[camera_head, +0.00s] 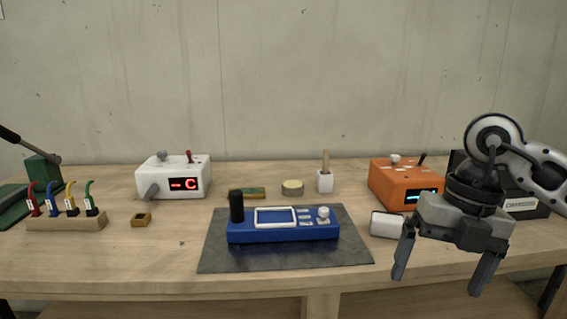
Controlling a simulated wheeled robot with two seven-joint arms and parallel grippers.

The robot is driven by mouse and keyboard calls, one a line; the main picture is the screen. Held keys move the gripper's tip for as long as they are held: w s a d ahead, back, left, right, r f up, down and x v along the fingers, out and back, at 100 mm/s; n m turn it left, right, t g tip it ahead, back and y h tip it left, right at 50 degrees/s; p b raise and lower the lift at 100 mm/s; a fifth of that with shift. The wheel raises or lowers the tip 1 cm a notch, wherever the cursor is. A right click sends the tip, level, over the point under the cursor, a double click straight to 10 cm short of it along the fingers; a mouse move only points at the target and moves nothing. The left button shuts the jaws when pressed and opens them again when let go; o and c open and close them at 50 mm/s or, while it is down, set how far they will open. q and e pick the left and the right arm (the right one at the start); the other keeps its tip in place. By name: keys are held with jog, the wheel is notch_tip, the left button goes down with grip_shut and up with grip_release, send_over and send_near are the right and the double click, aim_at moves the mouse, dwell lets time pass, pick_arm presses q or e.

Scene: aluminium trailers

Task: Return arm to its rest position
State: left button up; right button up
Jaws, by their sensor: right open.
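My right gripper (437,284) hangs at the right, fingers spread apart and pointing down, in front of the wooden table's (140,260) front edge. Nothing shows between its fingers. My right arm comes in from the right edge and hides part of a black box (527,206) behind it. My left gripper is not in view.
A blue device (283,233) sits on a dark mat (222,257) mid-table. A white cylinder (385,224) lies just left of my right gripper, before an orange box (392,190). A white box (172,178) and a rack of coloured plugs (66,222) stand left.

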jog(key=s+a+g+y, duration=0.1)
jog(key=s+a+y, duration=0.2)
jog(key=a+y, duration=0.7)
jog(key=s+a+g+y, duration=0.1)
jog(key=s+a+y, duration=0.3)
jog(key=a+y, duration=0.6)
jog(key=w+d+f+m+t+h, duration=0.3)
jog(key=f+m+t+h, duration=0.3)
jog(key=m+t, duration=0.5)
jog(key=w+d+f+m+t+h, duration=0.4)
jog(key=m+t, duration=0.5)
jog(key=m, duration=0.5)
jog(key=s+d+f+m+g+h, duration=0.2)
jog(key=s+f, duration=0.4)
jog(key=f, duration=0.4)
jog(key=s+d+f+m+g+h, duration=0.3)
jog(key=s+f+h, duration=0.3)
jog(key=f, duration=0.4)
jog(key=shift+s+f+m+g+h, duration=0.15)
jog(key=shift+f+m+g+h, duration=0.2)
jog(key=shift+m+g, duration=0.45)
jog(key=shift+d, duration=0.1)
